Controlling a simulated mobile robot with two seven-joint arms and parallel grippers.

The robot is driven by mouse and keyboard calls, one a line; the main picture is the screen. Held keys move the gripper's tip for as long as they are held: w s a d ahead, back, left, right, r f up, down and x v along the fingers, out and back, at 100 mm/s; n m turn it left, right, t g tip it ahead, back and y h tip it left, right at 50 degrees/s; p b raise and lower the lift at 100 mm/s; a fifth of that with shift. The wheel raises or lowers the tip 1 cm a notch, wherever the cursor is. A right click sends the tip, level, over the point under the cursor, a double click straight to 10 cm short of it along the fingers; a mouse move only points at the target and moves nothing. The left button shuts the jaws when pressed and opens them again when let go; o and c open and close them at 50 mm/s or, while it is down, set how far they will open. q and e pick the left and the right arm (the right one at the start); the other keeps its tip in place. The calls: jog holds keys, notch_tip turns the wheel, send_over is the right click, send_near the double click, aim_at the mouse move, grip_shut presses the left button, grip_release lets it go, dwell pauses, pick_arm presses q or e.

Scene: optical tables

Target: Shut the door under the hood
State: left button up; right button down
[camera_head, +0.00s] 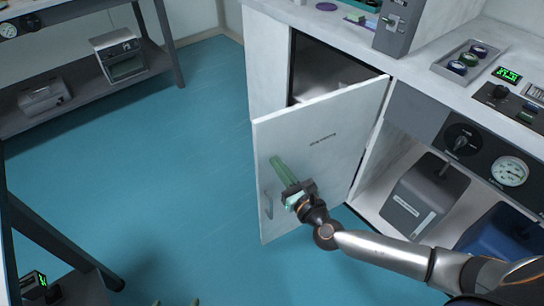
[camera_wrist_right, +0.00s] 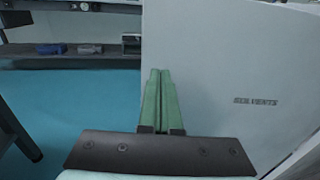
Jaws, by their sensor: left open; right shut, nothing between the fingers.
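The white cabinet door (camera_head: 330,150) under the hood stands open, swung out into the room from its hinged right edge. The cabinet opening (camera_head: 325,70) shows dark behind it. The door has a grey handle (camera_head: 268,198) near its free left edge. My right gripper (camera_head: 279,162) is shut and empty in front of the door's outer face, its green fingers pointing toward the door's free edge. In the right wrist view the shut fingers (camera_wrist_right: 160,75) overlap the door (camera_wrist_right: 230,70), marked "SOLVENTS"; I cannot tell if they touch. My left gripper (camera_head: 175,302) shows only its two spread fingertips at the bottom edge.
An open bay right of the door holds a grey container (camera_head: 415,195) and a blue container (camera_head: 500,235). A shelf with instruments (camera_head: 120,60) stands at the back left. Another bench's dark leg (camera_head: 65,240) is at the left. The blue floor (camera_head: 150,160) between is clear.

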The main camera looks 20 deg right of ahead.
aim_at(266, 149)
jog(key=w, duration=0.3)
jog(key=shift+a, duration=0.25)
jog(key=shift+w, duration=0.25)
